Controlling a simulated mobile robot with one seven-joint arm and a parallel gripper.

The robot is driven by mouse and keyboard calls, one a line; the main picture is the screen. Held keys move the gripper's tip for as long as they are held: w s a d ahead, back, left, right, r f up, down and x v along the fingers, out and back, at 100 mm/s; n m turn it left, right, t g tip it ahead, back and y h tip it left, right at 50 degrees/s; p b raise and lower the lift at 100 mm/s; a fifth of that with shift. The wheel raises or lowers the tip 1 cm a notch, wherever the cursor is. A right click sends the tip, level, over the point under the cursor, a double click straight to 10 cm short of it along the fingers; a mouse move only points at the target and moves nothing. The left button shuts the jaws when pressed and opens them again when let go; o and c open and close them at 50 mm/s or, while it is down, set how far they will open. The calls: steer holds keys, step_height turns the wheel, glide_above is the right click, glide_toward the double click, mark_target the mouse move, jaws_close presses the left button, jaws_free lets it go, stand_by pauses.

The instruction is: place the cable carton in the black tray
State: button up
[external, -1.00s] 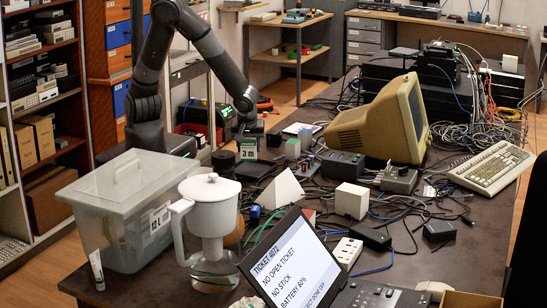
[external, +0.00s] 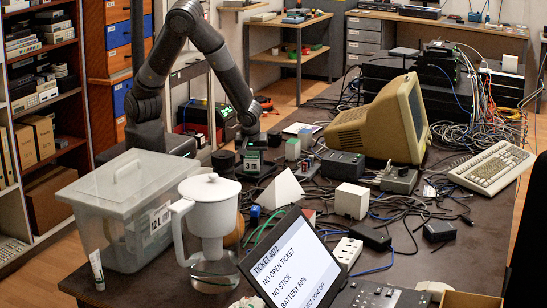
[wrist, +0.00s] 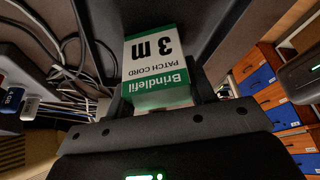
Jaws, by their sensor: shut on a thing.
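The cable carton (external: 253,161), a small white and green box marked 3 m, is in my gripper (external: 251,143). In the wrist view the carton (wrist: 157,60) shows its "Brindlefil patch cord" label upside down between the fingers. My gripper is shut on it and points down. The black tray (external: 264,174) is low and dark, directly below and around the carton in the external view. In the wrist view a dark surface with a raised edge (wrist: 83,35) lies beyond the carton. I cannot tell whether the carton's underside touches the tray.
A clear lidded bin (external: 115,225) and a white jug (external: 208,215) stand in front. A white wedge (external: 283,190) and small boxes stand to the right. A beige monitor (external: 385,120) and loose cables fill the table farther right.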

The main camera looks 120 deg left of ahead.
steer(key=o, duration=1.1)
steer(key=shift+c, duration=0.2)
steer(key=v, duration=1.2)
steer(key=s+d+r+m+t+h, duration=0.2)
steer(key=s+d+r+m, duration=0.3)
steer(key=r+m, duration=0.5)
steer(key=s+d+r+m+t+h, duration=0.2)
steer(key=s+d+r+m+t, duration=0.3)
steer(key=s+r+m, duration=0.3)
steer(key=shift+s+d+r+m, duration=0.15)
steer(key=shift+d+r+m, duration=0.15)
steer(key=shift+r+m, duration=1.45)
steer(key=shift+f+m, duration=0.45)
steer(key=shift+f, duration=0.05)
